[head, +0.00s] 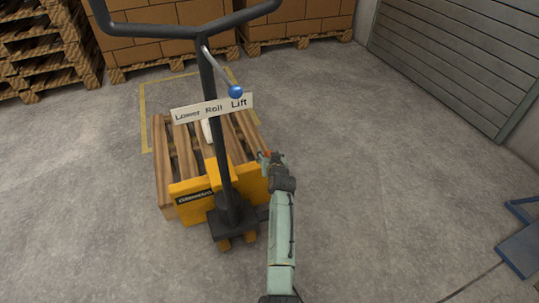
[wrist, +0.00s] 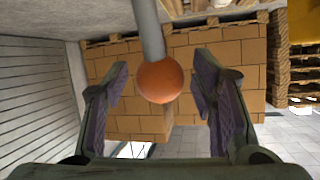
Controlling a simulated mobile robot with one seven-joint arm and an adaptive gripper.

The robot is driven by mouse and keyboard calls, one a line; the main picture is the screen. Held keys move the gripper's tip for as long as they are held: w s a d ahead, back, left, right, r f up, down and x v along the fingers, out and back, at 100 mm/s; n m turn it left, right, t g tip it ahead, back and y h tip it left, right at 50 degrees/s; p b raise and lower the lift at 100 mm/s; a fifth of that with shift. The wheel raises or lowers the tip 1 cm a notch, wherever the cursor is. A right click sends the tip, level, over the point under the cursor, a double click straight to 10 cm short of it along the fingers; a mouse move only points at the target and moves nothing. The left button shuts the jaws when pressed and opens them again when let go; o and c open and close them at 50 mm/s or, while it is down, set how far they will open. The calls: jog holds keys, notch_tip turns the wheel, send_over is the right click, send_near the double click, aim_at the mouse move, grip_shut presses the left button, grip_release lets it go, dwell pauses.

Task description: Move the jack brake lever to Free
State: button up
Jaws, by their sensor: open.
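An orange ball knob (wrist: 160,80) on a grey rod (wrist: 148,30) shows in the wrist view; I take it for the brake lever. It sits in the gap between the fingers of my gripper (wrist: 162,98), with clear space on both sides. The fingers are open and do not touch it. In the head view my gripper (head: 270,160) is at the right side of the yellow pallet jack (head: 188,190), with a small orange spot at its tip. The lever's rod and any Free marking cannot be made out there.
The jack's black handle (head: 207,85) rises left of my arm. A grey lever with a blue knob (head: 236,91) stands by a Lower/Roll/Lift sign (head: 212,107). A wooden pallet (head: 165,165) lies on the jack. Boxes (head: 165,50) stand behind.

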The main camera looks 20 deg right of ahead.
jog(key=shift+c, duration=0.3)
grip_shut()
dwell(0.5)
